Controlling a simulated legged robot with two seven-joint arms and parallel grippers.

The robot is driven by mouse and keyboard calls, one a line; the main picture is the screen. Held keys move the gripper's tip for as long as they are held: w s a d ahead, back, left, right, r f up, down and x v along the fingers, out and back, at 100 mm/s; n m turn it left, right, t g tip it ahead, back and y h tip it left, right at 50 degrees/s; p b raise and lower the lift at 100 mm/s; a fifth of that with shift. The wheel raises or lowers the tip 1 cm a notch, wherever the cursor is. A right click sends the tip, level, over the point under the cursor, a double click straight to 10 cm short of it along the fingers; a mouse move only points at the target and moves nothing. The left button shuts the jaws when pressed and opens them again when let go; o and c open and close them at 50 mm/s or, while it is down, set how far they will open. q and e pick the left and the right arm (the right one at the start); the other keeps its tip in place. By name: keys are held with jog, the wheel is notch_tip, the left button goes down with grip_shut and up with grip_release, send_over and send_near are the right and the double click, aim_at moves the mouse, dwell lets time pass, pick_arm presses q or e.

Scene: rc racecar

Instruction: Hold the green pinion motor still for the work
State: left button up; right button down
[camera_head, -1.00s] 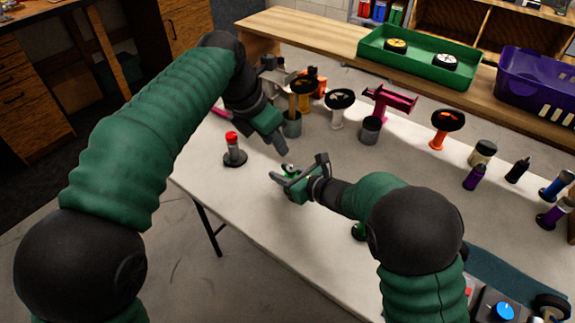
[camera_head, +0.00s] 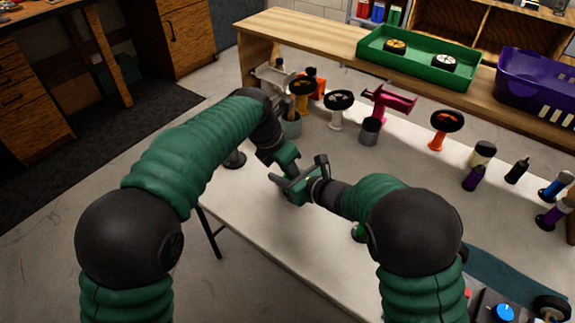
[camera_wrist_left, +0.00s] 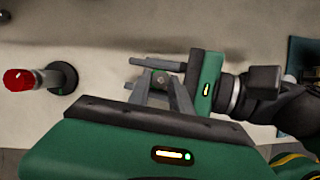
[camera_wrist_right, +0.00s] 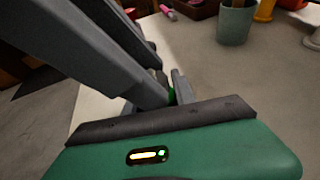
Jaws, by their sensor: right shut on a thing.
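My right gripper (camera_head: 288,182) is shut on the green pinion motor above the white table. The motor is almost fully hidden; a small green bit of it (camera_wrist_right: 171,96) shows at the right fingers in the right wrist view. In the left wrist view, a small grey face (camera_wrist_left: 160,79) shows between the right gripper's fingers. My left gripper (camera_wrist_left: 161,88) reaches in across the right fingers from the other side. Its two grey fingers stand apart, one on each side of that grey face. Whether they touch the motor cannot be told.
A red-topped post on a round black base (camera_wrist_left: 62,78) stands beside the grippers. Wheels on stands (camera_head: 338,103), grey cups (camera_head: 369,131) and bottles (camera_head: 474,178) line the table's far side. A green tray (camera_head: 418,70) and purple basket (camera_head: 535,80) sit behind.

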pick_arm(q)
grip_shut()
